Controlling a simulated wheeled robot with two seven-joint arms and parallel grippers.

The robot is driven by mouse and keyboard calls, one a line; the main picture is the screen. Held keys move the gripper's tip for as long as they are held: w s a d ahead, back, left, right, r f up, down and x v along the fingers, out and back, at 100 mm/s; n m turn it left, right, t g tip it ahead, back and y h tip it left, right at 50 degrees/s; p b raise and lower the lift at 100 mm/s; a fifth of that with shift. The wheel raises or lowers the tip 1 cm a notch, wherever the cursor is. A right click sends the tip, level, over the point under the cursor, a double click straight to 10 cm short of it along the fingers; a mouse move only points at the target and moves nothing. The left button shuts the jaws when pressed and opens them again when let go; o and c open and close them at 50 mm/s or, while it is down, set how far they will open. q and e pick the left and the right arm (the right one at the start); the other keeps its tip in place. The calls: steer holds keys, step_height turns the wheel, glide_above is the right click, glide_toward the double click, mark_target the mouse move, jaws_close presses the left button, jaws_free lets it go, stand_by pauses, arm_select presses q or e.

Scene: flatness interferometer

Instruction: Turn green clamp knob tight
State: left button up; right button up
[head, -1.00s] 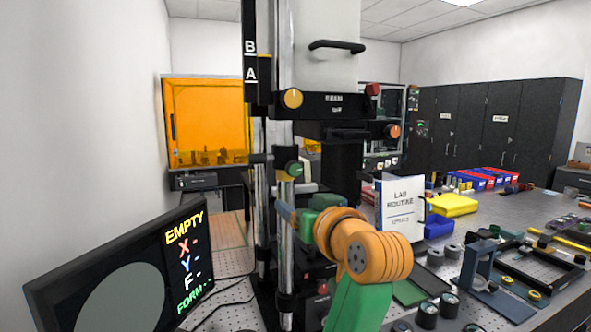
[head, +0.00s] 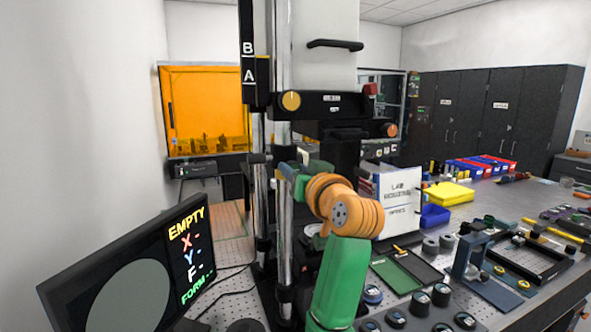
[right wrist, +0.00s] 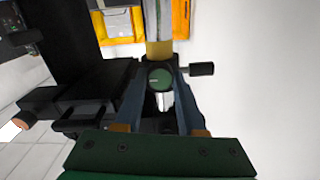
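The green clamp knob (right wrist: 159,79) shows in the right wrist view, round with a pale mark, on the clamp at the metal post. My right gripper (right wrist: 158,72) has its two blue fingers on either side of the knob, with a small gap visible at the sides. It looks open; contact cannot be made out. In the head view my right gripper (head: 287,170) is at the post (head: 283,215) and, with its arm, hides the knob. My left gripper is not in view.
A yellow knob (head: 291,100) and an orange knob (head: 390,130) sit on the instrument above. A monitor (head: 130,280) reading EMPTY stands at left. A white lab routine binder (head: 397,200), a green tray (head: 398,270) and several dark round parts occupy the table at right.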

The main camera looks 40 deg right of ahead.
jaws_close()
steer(key=n, duration=1.6)
steer(key=shift+a+n, duration=0.1)
steer(key=shift+n, duration=0.3)
stand_by(0.4)
steer(key=o, duration=0.8)
jaws_free()
steer(key=shift+w+f, duration=0.1)
steer(key=shift+c, duration=0.2)
